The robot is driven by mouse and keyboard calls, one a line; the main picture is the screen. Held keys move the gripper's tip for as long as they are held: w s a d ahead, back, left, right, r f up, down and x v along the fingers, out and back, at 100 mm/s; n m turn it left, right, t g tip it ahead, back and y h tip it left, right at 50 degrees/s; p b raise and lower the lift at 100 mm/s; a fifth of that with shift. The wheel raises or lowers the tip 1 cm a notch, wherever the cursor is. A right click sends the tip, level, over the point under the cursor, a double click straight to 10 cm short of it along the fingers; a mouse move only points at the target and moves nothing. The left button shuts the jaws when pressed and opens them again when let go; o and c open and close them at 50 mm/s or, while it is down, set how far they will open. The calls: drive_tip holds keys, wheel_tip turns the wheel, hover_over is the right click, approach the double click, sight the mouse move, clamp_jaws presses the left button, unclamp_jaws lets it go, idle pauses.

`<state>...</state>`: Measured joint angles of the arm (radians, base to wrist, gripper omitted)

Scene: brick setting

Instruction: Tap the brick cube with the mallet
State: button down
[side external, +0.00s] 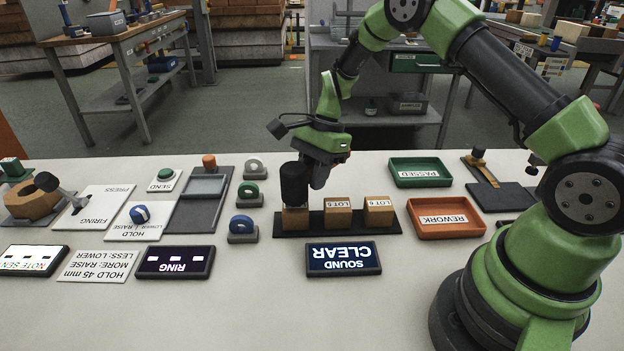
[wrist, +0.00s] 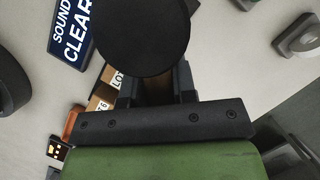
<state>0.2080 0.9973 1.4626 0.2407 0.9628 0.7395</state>
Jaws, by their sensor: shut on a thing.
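The mallet (side external: 294,183) has a black cylindrical head, which stands upright directly over the leftmost brick cube (side external: 295,218). Its underside is at or just above the cube's top; I cannot tell whether they touch. My gripper (side external: 319,176) is shut on the mallet just right of the head. In the wrist view the round black head (wrist: 140,35) fills the upper middle, with a strip of brown handle (wrist: 156,92) between the jaws. The leftmost cube is hidden there. Two more cubes, LOT 5 (side external: 338,211) and LOT 6 (side external: 378,211), sit to its right on a black tray (side external: 350,230).
A display (side external: 344,259) in front of the tray reads SOUND CLEAR. A green PASSED bin (side external: 420,172) and an orange REWORK bin (side external: 446,218) stand to the right. Knobs (side external: 243,225), a grey slide panel (side external: 200,205) and a lit RING display (side external: 175,262) are left.

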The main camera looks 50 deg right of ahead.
drive_tip(key=shift+r, duration=2.7)
